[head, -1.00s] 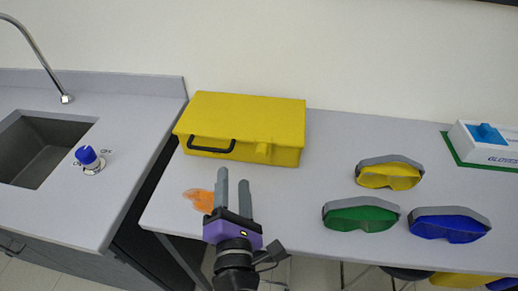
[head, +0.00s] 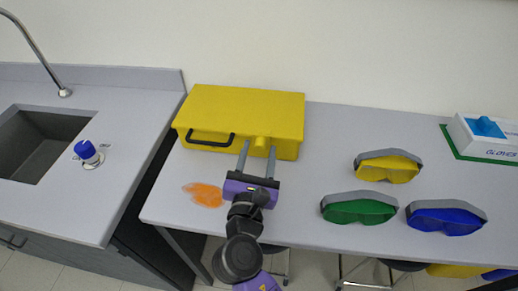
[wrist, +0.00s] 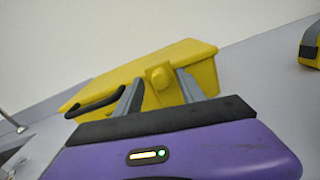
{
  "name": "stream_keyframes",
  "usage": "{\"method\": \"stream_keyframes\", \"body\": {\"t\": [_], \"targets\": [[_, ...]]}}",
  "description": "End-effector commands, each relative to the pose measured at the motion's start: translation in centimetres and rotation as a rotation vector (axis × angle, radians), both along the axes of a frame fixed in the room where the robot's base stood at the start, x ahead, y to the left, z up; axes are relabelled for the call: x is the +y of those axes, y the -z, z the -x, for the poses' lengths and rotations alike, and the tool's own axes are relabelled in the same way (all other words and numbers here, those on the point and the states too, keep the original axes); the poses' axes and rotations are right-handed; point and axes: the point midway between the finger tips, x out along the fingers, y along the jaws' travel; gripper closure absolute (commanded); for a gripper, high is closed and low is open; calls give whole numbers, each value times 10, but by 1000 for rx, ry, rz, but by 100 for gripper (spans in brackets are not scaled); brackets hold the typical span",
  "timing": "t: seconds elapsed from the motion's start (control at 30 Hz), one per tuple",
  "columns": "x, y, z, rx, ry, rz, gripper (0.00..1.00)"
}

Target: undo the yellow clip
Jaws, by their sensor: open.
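The yellow clip (head: 260,142) sits on the front face of a closed yellow case (head: 245,106), right of its black handle (head: 210,139). In the wrist view the fingers (wrist: 159,90) also flank the clip. I cannot tell whether they touch it.
An orange stain (head: 205,194) lies on the bench left of my gripper. Yellow goggles (head: 388,168), green goggles (head: 360,210) and blue goggles (head: 447,219) lie to the right. A glove box (head: 485,135) is at far right. A sink (head: 42,140) and a blue-topped valve (head: 87,151) are left.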

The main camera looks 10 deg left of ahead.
Motion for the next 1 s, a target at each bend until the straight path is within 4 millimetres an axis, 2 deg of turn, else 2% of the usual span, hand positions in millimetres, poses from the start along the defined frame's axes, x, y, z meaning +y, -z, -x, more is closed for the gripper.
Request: {"method": "stream_keyframes", "body": {"t": [0.1, 0.37, 0.6, 1.0], "targets": [[0, -1, -6, -1, 0, -1, 53], [0, 0, -7, 0, 0, -2, 53], [0, 0, -7, 0, 0, -2, 100], [0, 0, -6, 0, 0, -2, 100]]}}
